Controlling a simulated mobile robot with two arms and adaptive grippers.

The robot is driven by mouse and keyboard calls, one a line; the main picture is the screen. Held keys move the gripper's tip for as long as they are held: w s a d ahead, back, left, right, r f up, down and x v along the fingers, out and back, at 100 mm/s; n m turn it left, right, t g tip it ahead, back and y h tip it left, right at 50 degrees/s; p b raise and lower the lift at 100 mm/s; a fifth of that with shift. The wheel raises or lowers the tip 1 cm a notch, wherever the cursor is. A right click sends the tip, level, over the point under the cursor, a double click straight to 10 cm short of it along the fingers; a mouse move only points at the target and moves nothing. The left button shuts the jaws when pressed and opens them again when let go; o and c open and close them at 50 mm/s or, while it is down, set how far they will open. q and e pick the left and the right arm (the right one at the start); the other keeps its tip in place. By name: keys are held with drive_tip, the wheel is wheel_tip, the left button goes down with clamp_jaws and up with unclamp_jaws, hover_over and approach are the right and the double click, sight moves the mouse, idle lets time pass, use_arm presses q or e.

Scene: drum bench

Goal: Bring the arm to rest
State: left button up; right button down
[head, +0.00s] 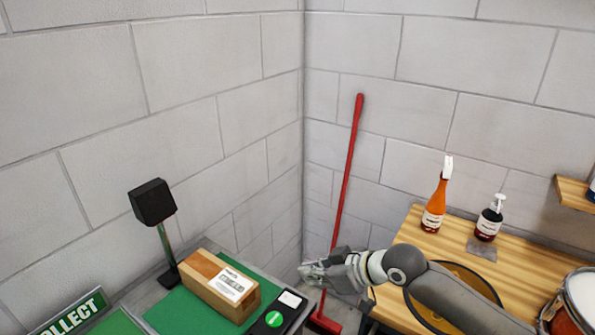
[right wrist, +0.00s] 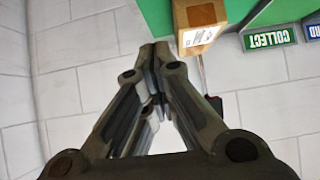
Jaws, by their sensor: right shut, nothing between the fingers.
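My right gripper (head: 316,274) reaches in from the right in the head view. It is held in the air in front of the gap between the green-topped counter and the wooden bench. In the right wrist view its fingers (right wrist: 157,50) meet at the tips, shut with nothing between them. The right arm (head: 450,298) stretches across the front of the wooden bench (head: 408,238). My left gripper is not in view.
A cardboard box (head: 205,285) lies on the green mat (head: 165,318) near a black device on a stand (head: 152,202). A red long-handled tool (head: 347,170) leans in the corner. An orange spray bottle (head: 436,205), a dark pump bottle (head: 489,220) and a drum (head: 575,305) stand on the bench.

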drive_tip(key=s+f+m+h, duration=0.2)
drive_tip(key=s+f, duration=0.6)
drive_tip(key=s, duration=0.4)
drive_tip(key=s+d+f+m+g+h, duration=0.1)
drive_tip(key=s+d+f+m+h, duration=0.25)
drive_tip(key=s+d, duration=0.5)
drive_tip(key=s+d+f+m+g+h, duration=0.2)
drive_tip(key=s+d+f+m+h, duration=0.15)
drive_tip(key=s+d, duration=0.5)
wheel_tip(320, 180, down, 28)
drive_tip(key=s+a+f+g+b, duration=0.1)
drive_tip(key=s+a+b, duration=0.1)
drive_tip(key=s+b, duration=0.1)
drive_tip(key=s+d+f+g+b, duration=0.1)
drive_tip(key=s+d+f+b, duration=0.2)
drive_tip(key=s+f, duration=1.3)
wheel_tip(320, 180, down, 2)
drive_tip(key=shift+s+f+n+y, duration=0.15)
drive_tip(key=shift+s+n+y, duration=0.05)
drive_tip(key=shift+n+y, duration=0.1)
